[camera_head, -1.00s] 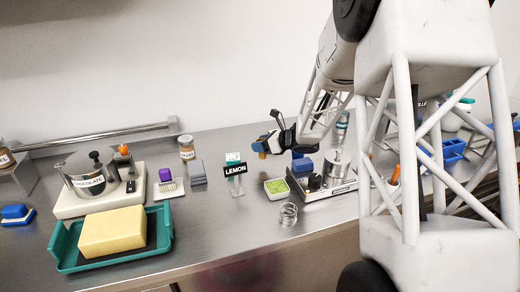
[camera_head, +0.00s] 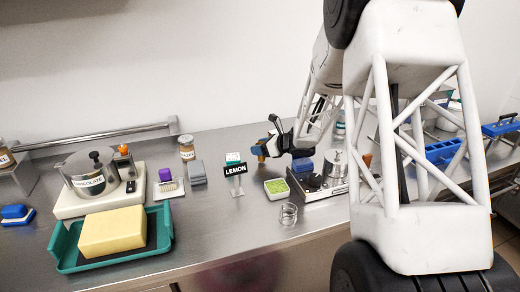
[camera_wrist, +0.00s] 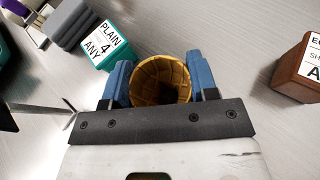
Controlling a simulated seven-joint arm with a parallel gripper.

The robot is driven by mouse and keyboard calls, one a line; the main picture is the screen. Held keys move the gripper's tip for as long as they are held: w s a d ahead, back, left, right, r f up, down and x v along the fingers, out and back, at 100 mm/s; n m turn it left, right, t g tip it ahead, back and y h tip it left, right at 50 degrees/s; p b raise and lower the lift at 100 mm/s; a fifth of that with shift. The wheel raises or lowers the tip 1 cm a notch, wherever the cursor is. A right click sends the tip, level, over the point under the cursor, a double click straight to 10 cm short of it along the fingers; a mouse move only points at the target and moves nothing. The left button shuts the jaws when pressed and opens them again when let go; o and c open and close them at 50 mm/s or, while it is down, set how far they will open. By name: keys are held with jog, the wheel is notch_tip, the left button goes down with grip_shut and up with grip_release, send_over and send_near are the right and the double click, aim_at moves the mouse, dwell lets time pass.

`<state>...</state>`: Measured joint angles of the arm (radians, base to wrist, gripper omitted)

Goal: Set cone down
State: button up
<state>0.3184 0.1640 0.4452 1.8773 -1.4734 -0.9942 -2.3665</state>
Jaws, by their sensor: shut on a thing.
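The tan waffle cone (camera_wrist: 163,78) is between the blue fingers of my gripper (camera_wrist: 158,82) in the wrist view, with its round open mouth facing the camera. My gripper is shut on it. In the head view my gripper (camera_head: 267,146) is over the back middle of the steel counter, and the cone (camera_head: 256,151) shows only as a small orange-brown patch at its fingers. The cone's lower end is hidden in both views, so I cannot tell whether it touches anything.
A teal box marked PLAIN (camera_wrist: 108,45) and a brown box (camera_wrist: 301,72) flank the gripper. The LEMON sign (camera_head: 234,169), green-topped tub (camera_head: 277,188), glass (camera_head: 288,214) and steel pot (camera_head: 336,164) are nearby. Blue racks (camera_head: 443,151) stand at right. The front middle counter is clear.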

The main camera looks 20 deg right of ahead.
jog(key=shift+f, duration=0.35)
jog(key=shift+f, duration=0.2)
jog(key=o, duration=0.9)
jog(key=shift+r, duration=0.2)
jog(key=shift+s+d+r, duration=0.1)
jog(key=shift+d, duration=0.05)
jog(key=v, duration=1.1)
jog(key=shift+s+d, duration=0.2)
jog(key=shift+d, duration=0.1)
jog(key=shift+r, duration=0.15)
